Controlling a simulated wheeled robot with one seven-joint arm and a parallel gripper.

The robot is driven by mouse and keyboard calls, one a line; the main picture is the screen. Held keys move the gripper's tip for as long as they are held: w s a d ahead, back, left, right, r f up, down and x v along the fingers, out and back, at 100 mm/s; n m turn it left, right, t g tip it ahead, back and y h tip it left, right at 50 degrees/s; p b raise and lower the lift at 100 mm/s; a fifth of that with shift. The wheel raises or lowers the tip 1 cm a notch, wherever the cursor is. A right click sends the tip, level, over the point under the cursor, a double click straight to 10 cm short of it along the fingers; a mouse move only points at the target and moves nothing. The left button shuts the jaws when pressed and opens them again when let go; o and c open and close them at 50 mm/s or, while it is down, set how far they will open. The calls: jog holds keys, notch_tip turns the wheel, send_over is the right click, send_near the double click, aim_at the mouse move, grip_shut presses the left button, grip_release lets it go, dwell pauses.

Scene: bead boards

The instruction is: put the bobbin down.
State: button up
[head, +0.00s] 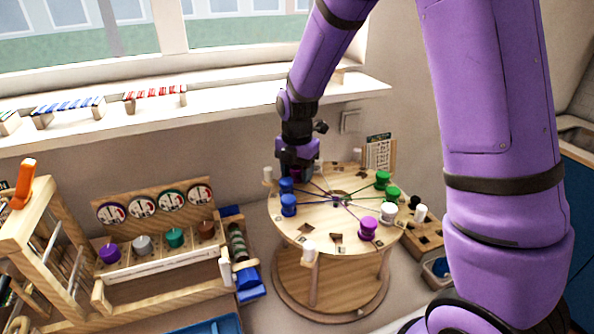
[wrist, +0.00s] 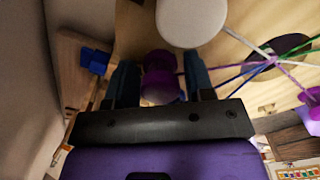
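My gripper (head: 298,170) is over the far left rim of the round wooden table (head: 318,222), pointing down. In the wrist view a purple bobbin (wrist: 160,84) lies between the two fingers (wrist: 160,80). The fingers are close on both sides of it; whether they press on it is unclear. Its contact with the tabletop is hidden. A purple thread runs from beside it towards the dark hub (head: 338,197). Another purple bobbin (head: 367,228) stands on the near right of the table.
Two blue bobbins (head: 288,205) stand just in front of my gripper. Green bobbins (head: 382,180) and a white one (head: 388,212) are on the right side. White-topped posts (head: 309,250) rise at the rim. A rack with coloured knobs (head: 175,238) stands left.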

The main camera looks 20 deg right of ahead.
aim_at(297, 167)
jog(key=shift+o, duration=0.6)
notch_tip(297, 167, up, 12)
jog(key=s+d+r+m+t, duration=0.3)
jog(key=s+d+r+m, duration=0.1)
jog(key=s+r+m, duration=0.75)
jog(key=s+d+m+t, duration=0.2)
jog(key=s+d+m, duration=0.1)
jog(key=s+m, duration=1.1)
jog(key=shift+s+f, duration=0.2)
jog(key=shift+s, duration=0.6)
